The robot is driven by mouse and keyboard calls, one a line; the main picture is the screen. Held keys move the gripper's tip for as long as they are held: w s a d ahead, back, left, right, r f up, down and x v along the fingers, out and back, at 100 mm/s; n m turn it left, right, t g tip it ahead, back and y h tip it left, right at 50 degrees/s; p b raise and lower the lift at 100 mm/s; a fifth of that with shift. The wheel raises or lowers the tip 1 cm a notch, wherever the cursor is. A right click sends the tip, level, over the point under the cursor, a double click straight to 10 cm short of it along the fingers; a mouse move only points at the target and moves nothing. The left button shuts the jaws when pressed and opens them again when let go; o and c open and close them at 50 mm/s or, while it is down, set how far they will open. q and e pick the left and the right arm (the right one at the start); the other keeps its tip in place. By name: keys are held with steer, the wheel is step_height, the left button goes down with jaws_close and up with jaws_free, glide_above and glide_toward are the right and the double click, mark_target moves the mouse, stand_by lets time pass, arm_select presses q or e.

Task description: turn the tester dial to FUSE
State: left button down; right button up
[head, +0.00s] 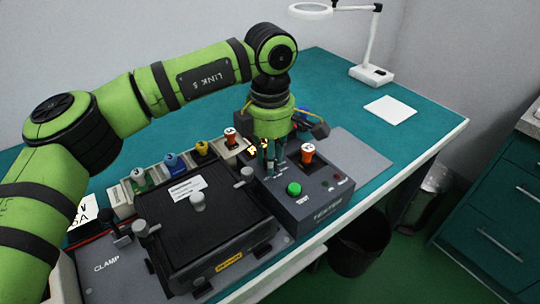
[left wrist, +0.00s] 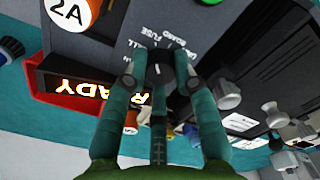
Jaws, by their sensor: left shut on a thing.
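The dark tester (head: 318,198) stands on the bench at the right end of the rack gear, with a green button (head: 294,188) on its top. My left gripper (head: 269,168) points down over the tester's rear left part and hides the dial in the head view. In the left wrist view the fingers (left wrist: 160,68) are shut on the black dial (left wrist: 181,63). White lettering beside it includes FUSE and BOARD. The fingers cover part of the dial, so I cannot tell which word it points to. My right gripper is not in view.
An orange-topped plug (head: 307,153) stands on the tester beside my gripper. A black clamp fixture (head: 205,228) with grey knobs is to the left. Several coloured fuse parts line its back. A lit READY display (left wrist: 95,92) shows in the left wrist view.

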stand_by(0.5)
arm_select(q)
steer(key=c, duration=1.2)
jaws_free()
steer(key=shift+c, duration=0.2)
steer(key=shift+r, duration=0.1)
step_height(320, 180, up, 12)
